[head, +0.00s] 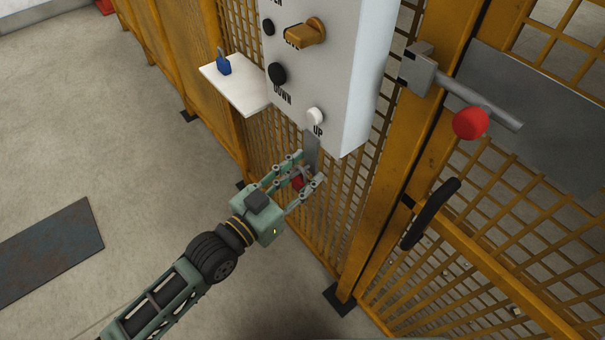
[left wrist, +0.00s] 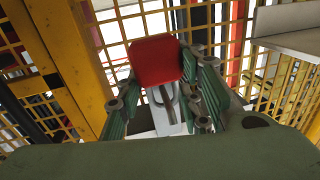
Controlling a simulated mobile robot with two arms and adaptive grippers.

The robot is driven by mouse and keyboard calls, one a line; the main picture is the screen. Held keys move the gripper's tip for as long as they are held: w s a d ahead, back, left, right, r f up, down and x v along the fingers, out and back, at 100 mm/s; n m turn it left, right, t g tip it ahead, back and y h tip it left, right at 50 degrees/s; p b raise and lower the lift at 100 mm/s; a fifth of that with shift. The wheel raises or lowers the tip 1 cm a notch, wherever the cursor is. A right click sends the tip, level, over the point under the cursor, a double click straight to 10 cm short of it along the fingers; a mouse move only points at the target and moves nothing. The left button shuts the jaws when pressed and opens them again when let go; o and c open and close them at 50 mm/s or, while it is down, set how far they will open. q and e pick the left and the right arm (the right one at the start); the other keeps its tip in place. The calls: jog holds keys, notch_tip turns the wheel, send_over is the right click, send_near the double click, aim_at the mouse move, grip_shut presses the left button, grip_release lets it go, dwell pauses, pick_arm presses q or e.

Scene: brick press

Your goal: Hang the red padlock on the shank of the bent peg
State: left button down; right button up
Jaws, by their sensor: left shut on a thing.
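The red padlock (head: 298,183) is between the fingers of my left gripper (head: 303,178), which is shut on it just below the grey control box. In the left wrist view the padlock's red body (left wrist: 157,62) shows between the green finger links (left wrist: 163,85), with its grey shackle below. A grey metal plate (head: 312,150) hangs from the underside of the box, right by the fingertips. The bent peg is mostly hidden there by the fingers. I cannot tell whether the shackle is around its shank or only beside it. My right gripper is out of view.
The control box (head: 358,95) has buttons and an orange switch (head: 305,33). A blue padlock (head: 223,63) stands on a white shelf (head: 240,88) to its left. Yellow mesh fencing (head: 290,222) is close behind the gripper. A red-knobbed bolt (head: 471,123) projects at right.

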pick_arm(q)
jog(key=c, duration=1.1)
grip_release()
jog(key=shift+w+a, duration=0.1)
jog(key=shift+a, duration=0.05)
jog(key=v, duration=1.2)
jog(key=w+a+f+n+y, duration=0.1)
jog(key=w+a+f+y, duration=0.2)
jog(key=f, duration=0.6)
jog(key=w+a+f+n+y, duration=0.1)
jog(key=a+f+y, duration=0.3)
jog(key=f, duration=0.5)
jog(key=s+a+f+n+g+y, duration=0.15)
jog(key=a+f, duration=0.25)
jog(key=f, duration=0.4)
jog(key=s+a+f+n+g+y, duration=0.1)
jog(key=s+a+f+g, duration=0.2)
jog(key=f, duration=0.6)
jog(key=s+a+f+n+g+y, duration=0.1)
jog(key=s+a+f+g+y, duration=0.3)
jog(key=s+f, duration=0.9)
jog(key=s+f+g, duration=0.1)
jog(key=s+f, duration=0.3)
jog(key=s, duration=0.5)
jog(key=s+d+f+n+g, duration=0.1)
jog(key=s+f, duration=0.3)
jog(key=s, duration=0.5)
jog(key=shift+d+g+h, duration=0.35)
jog(key=shift+g+h, duration=0.1)
jog(key=shift+g, duration=0.3)
